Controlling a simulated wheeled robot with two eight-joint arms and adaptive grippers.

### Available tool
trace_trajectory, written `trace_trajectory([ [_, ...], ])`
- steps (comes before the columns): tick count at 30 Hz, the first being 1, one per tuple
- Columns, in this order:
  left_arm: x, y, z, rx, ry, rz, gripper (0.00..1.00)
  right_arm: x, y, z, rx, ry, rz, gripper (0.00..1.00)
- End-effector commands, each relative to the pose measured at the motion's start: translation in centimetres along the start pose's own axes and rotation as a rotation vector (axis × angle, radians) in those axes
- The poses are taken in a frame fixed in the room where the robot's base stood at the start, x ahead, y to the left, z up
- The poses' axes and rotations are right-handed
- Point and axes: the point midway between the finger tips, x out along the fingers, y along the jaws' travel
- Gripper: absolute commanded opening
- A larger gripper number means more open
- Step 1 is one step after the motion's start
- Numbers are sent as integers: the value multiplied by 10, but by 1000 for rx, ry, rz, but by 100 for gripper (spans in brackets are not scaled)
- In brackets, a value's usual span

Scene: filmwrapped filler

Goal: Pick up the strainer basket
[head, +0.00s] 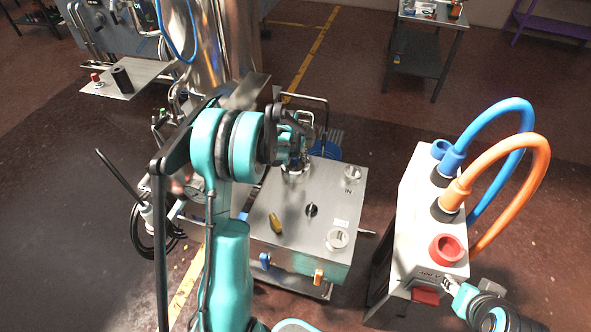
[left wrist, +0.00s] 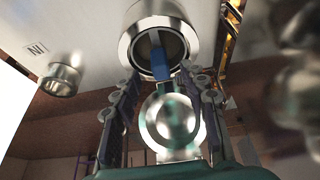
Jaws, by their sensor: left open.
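The strainer basket is not clearly identifiable. In the left wrist view a shiny round metal part (left wrist: 172,122) shows between my left fingers, and a metal collar (left wrist: 152,22) with a dark opening lies beyond it. A blue strip (left wrist: 160,62) shows at that opening; I cannot tell whether it belongs to the basket. My left gripper (left wrist: 160,92) is open around this area, and I see no clear contact. In the head view the left gripper (head: 300,142) is over the back-left of the steel box (head: 285,208), hiding part of it. My right gripper (head: 455,290) is at the lower right, its jaws unclear.
The box top has an "IN" port (head: 352,173), another port (head: 337,238), a black knob (head: 312,210) and a yellow item (head: 274,227). A white panel (head: 420,215) with blue and orange hoses stands right.

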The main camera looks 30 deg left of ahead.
Motion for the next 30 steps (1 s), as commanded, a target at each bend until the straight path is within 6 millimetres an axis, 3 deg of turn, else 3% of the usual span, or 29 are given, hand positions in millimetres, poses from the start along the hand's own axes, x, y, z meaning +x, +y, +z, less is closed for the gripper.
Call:
trace_trajectory([
  [1,14,-1,2,0,0,0,43,8,0,6,0,0,0,40],
  [5,31,-1,1,0,0,0,43,14,0,10,0,0,0,40],
  [12,32,-1,0,0,0,0,43,13,0,9,0,0,0,40],
  [17,31,-1,0,0,0,0,4,13,0,9,0,0,0,40],
  [18,31,-1,0,0,0,0,0,13,0,9,0,0,0,40],
  [30,23,-1,-4,0,1,0,0,9,0,7,0,0,0,40],
])
